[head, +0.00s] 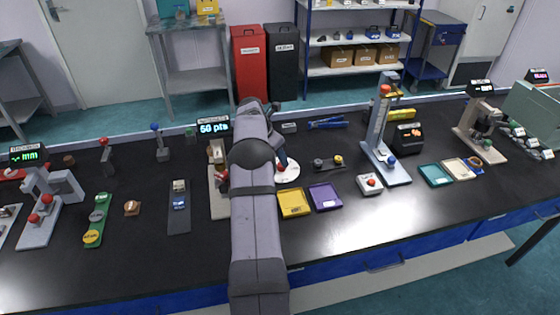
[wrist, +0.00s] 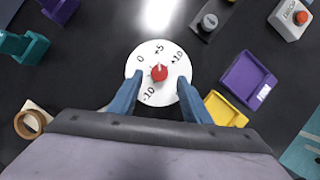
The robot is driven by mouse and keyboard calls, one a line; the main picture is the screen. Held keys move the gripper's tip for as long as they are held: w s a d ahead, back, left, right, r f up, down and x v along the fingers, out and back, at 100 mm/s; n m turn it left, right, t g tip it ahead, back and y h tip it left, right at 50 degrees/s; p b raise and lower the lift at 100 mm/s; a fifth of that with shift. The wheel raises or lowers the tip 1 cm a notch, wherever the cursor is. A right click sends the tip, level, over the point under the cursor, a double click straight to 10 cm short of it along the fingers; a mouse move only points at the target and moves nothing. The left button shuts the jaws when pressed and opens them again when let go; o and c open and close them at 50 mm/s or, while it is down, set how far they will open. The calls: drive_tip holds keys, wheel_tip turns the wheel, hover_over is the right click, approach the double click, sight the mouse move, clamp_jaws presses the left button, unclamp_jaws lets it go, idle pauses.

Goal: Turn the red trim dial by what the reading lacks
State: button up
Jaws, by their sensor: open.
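The red trim dial (wrist: 158,73) sits in the middle of a round white scale plate (wrist: 148,51) in the wrist view. In the head view the white plate (head: 290,177) shows beside my arm, and the knob is hidden. A display (head: 214,127) left of my arm appears to read 50 pts.
A device with a red button (head: 370,181) and a tall stand (head: 378,130) are farther right. The front of the black bench is mostly clear.

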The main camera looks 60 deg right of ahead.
sight(280, 165)
drive_tip(key=shift+p+x, duration=0.5)
drive_tip(key=shift+x, duration=1.45)
drive_tip(key=shift+c, duration=0.4)
drive_tip(key=c, duration=1)
